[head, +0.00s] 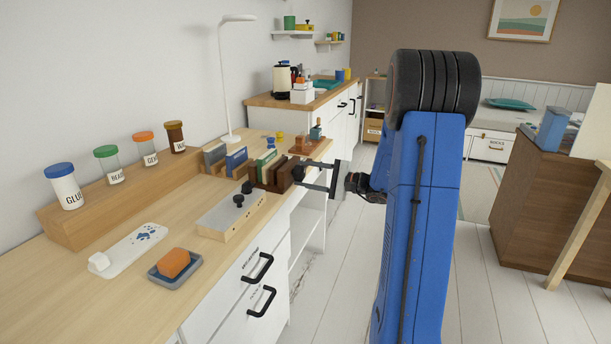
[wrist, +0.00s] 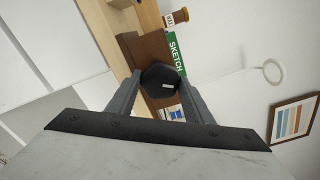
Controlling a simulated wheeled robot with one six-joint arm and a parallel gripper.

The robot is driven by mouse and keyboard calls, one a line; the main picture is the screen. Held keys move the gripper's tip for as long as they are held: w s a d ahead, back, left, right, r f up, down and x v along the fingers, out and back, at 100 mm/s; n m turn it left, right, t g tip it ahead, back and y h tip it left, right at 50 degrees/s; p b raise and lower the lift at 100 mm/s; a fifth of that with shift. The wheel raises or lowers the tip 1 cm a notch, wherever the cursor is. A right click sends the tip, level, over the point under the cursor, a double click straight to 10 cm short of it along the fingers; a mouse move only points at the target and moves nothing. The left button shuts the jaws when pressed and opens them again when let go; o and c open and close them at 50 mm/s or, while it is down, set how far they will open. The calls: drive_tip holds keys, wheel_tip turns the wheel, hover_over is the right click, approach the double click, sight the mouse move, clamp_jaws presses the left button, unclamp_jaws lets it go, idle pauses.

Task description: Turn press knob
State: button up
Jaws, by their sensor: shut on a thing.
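The press knob (wrist: 160,82) is black and faceted, with a small white mark on its face. In the wrist view it sits between the two fingers of my gripper (wrist: 158,98), which is shut on it. The knob is on the near face of the dark brown wooden press (wrist: 148,48). In the head view the press (head: 272,173) stands near the right edge of the desk, and my gripper (head: 303,175) reaches it from the right. The knob is small and partly hidden by the fingers there.
A pale box with two black knobs (head: 232,212) is in front of the press. Several books (head: 237,161) stand behind it. A soap dish (head: 175,277), white tray (head: 130,250), jar rack (head: 130,200) and lamp (head: 227,80) are on the desk.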

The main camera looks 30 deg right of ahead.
drive_tip(key=n, duration=0.7)
drive_tip(key=shift+f, duration=0.1)
drive_tip(key=n, duration=0.7)
drive_tip(key=shift+n, duration=0.3)
drive_tip(key=n, duration=0.3)
drive_tip(key=shift+n, duration=0.3)
drive_tip(key=n, duration=0.3)
drive_tip(key=shift+n, duration=0.3)
drive_tip(key=n, duration=0.3)
drive_tip(key=shift+n, duration=2.1)
